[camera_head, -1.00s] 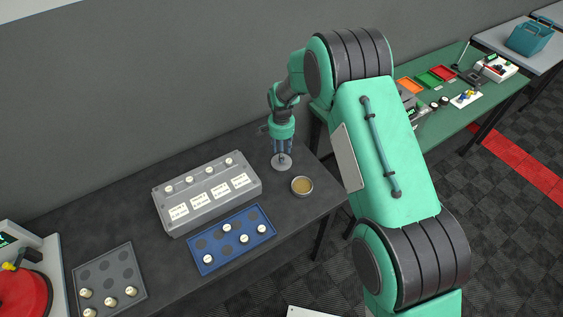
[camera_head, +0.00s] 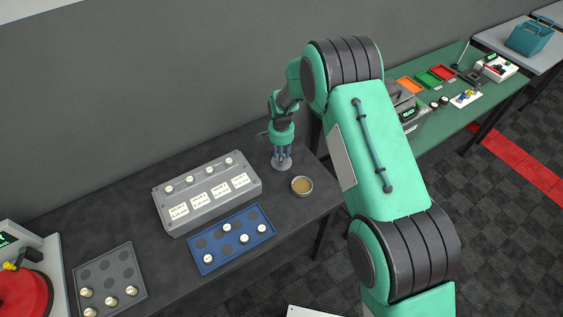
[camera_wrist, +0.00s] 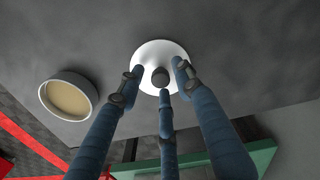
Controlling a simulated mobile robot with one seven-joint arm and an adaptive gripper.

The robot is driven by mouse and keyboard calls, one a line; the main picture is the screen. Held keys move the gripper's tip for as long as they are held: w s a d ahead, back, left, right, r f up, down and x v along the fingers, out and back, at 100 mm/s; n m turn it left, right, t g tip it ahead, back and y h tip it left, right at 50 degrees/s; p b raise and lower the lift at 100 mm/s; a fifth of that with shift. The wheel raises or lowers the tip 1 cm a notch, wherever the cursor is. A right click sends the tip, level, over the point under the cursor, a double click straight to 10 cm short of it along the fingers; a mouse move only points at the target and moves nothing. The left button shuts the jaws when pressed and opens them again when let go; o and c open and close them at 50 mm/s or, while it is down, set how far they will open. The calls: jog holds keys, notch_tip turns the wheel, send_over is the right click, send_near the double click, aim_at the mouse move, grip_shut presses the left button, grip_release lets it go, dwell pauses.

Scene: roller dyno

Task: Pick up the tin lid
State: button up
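The tin lid (camera_head: 276,166) is a pale round disc lying on the dark table. In the wrist view the lid (camera_wrist: 158,49) shows a dark round knob (camera_wrist: 160,77) at its middle. My gripper (camera_head: 282,157) points down over the lid. In the wrist view its three blue fingers (camera_wrist: 158,82) stand spread around the knob, with gaps showing between the side fingertips and the knob. Whether the near finger touches the knob I cannot tell. The open round tin (camera_head: 302,186), with tan contents, stands apart to the right; it also shows in the wrist view (camera_wrist: 69,97).
A grey block with labels and small capped pieces (camera_head: 208,192) stands left of the lid. In front of it are a blue tray (camera_head: 205,261) and a grey tray (camera_head: 110,262) with small pieces. The table's right edge lies just past the tin.

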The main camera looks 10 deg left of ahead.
grip_shut()
jog(key=shift+r, duration=0.2)
jog(key=shift+r, duration=1.55)
jog(key=s+d, duration=0.2)
jog(key=s, duration=0.2)
jog(key=s+d+r, duration=0.1)
jog(key=s+d, duration=0.2)
jog(key=s, duration=0.2)
jog(key=s+d+b, duration=0.1)
jog(key=s+d, duration=0.1)
jog(key=s, duration=0.3)
jog(key=shift+s+d+r, duration=0.1)
jog(key=shift+d+r, duration=0.1)
jog(key=shift+r, duration=0.05)
jog(key=w+d+r+p, duration=0.1)
jog(key=w+d+r, duration=0.2)
jog(key=d+r, duration=0.1)
jog(key=shift+r, duration=0.5)
